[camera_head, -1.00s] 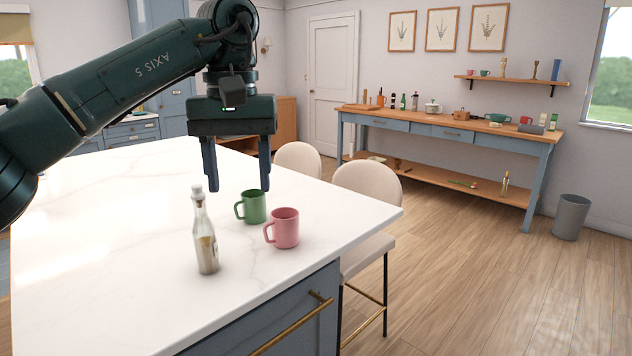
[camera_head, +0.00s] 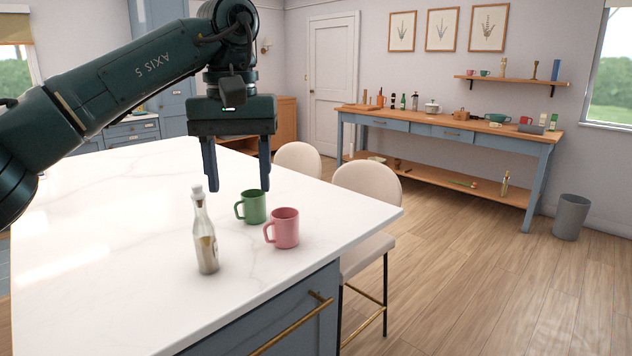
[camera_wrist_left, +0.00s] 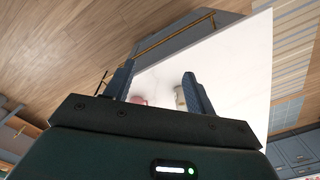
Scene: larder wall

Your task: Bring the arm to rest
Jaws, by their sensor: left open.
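My left gripper (camera_head: 238,188) is open and empty above the white island top. Its fingers point down, behind the bottle and near the green mug in the head view. In the left wrist view the two fingers (camera_wrist_left: 158,82) are apart with nothing held between them. My right gripper is not in view.
On the white island top (camera_head: 110,240) stand a corked glass bottle (camera_head: 206,245), a green mug (camera_head: 254,207) and a pink mug (camera_head: 286,228). Two pale stools (camera_head: 366,182) stand at its far right side. A blue workbench (camera_head: 450,133) and a grey bin (camera_head: 571,217) are beyond.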

